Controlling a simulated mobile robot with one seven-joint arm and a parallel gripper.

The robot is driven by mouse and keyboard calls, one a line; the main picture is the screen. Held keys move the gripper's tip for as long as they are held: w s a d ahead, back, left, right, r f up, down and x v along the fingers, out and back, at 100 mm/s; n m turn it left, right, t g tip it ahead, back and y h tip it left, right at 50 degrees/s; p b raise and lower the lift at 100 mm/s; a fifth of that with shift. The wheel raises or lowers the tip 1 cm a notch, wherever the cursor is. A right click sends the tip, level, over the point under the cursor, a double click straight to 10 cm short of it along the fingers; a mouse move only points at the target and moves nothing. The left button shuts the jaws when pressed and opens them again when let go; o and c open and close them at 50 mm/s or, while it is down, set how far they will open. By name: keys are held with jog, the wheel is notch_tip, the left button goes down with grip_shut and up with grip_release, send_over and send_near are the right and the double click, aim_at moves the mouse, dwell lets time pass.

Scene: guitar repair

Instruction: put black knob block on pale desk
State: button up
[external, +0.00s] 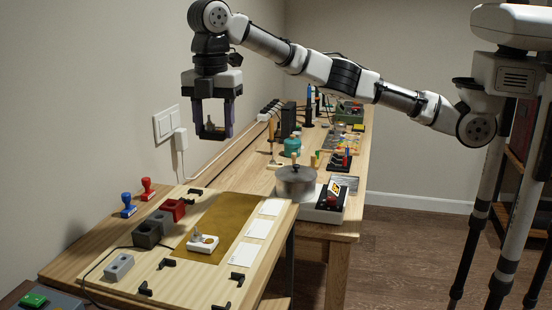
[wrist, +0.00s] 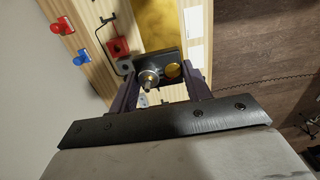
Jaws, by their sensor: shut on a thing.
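My gripper (external: 212,134) hangs fingers-down above the near pale wooden desk (external: 255,287), well clear of its top. It is shut on the black knob block (wrist: 172,56), a dark block with a silvery knob and a round gold disc on its face. In the wrist view my gripper (wrist: 160,82) has its two fingers on either side of the block. In the external view the block is small and dark between the fingertips.
On the near desk lie a gold mat (external: 222,225) with a white knobbed block (external: 202,243), white cards (external: 258,229), a dark grey block (external: 146,234), a red block (external: 174,209) and red and blue stamps (external: 128,205). A metal pot (external: 295,184) stands on the bench behind.

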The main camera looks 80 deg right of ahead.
jog(key=w+d+f+b, duration=0.1)
jog(key=w+d+f, duration=0.25)
jog(key=d, duration=0.55)
jog(key=w+d+f+b, duration=0.2)
jog(key=w+d, duration=0.2)
jog(key=d, duration=0.6)
jog(key=b, duration=0.2)
send_over(243, 188)
notch_tip(243, 188, down, 6)
notch_tip(243, 188, down, 20)
jog(key=shift+s+a+r+p, duration=0.1)
jog(key=shift+r+p, duration=0.05)
jog(key=shift+p, duration=0.5)
jog(key=o, duration=1)
jog(key=shift+c, duration=0.2)
notch_tip(243, 188, up, 12)
jog(key=b, duration=0.1)
jog(key=shift+b, duration=0.4)
